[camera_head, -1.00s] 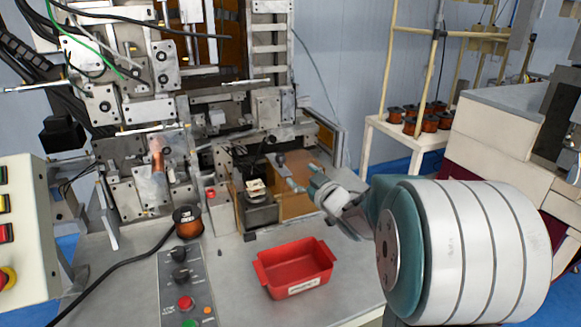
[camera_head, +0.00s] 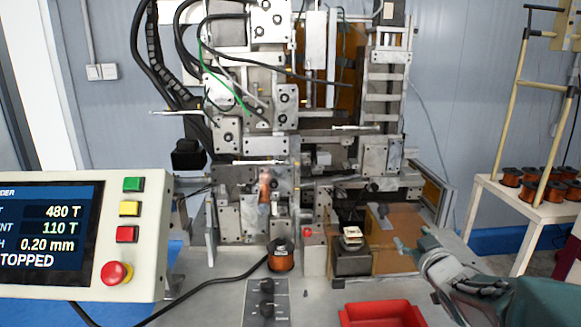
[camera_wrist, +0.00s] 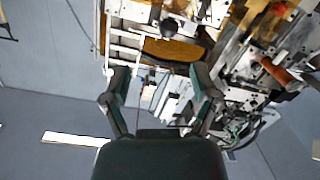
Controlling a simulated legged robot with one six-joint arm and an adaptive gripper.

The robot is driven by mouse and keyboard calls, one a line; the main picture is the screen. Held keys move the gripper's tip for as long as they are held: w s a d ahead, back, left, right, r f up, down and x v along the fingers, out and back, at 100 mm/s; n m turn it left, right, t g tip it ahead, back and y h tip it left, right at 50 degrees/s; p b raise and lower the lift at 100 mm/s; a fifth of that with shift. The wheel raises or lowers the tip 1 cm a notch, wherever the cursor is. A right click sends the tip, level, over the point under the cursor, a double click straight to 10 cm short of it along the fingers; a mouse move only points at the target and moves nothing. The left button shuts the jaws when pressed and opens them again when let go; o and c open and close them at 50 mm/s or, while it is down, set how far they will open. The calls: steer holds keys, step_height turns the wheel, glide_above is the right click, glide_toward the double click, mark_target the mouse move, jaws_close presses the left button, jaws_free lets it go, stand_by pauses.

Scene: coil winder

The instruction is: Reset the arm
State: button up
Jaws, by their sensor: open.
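My gripper (camera_wrist: 160,76) shows in the wrist view with its two dark fingers spread apart and nothing between them. In the head view my arm comes in from the lower right, and my gripper (camera_head: 402,245) is small at its tip, in front of the brown plate on the right of the coil winder. The coil winder (camera_head: 262,100) fills the middle of the head view. Its upper part also shows, turned over, behind the fingers in the wrist view (camera_wrist: 180,48). Whether the gripper touches the machine cannot be told.
A red bin (camera_head: 382,312) is cut off by the bottom edge. A copper wire spool (camera_head: 281,256) stands on the table by a knob panel (camera_head: 266,300). A control box (camera_head: 85,235) reading STOPPED is at the left. A rack with several spools (camera_head: 540,187) stands at the right.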

steer(key=s+a+f+m+g, duration=0.2)
steer(key=s+a+g, duration=0.3)
steer(key=s, duration=0.8)
steer(key=s+a+f+m+g, duration=0.2)
steer(key=s+a+g, duration=0.4)
steer(key=s, duration=0.8)
steer(key=a+f, duration=0.1)
steer(key=a, duration=0.2)
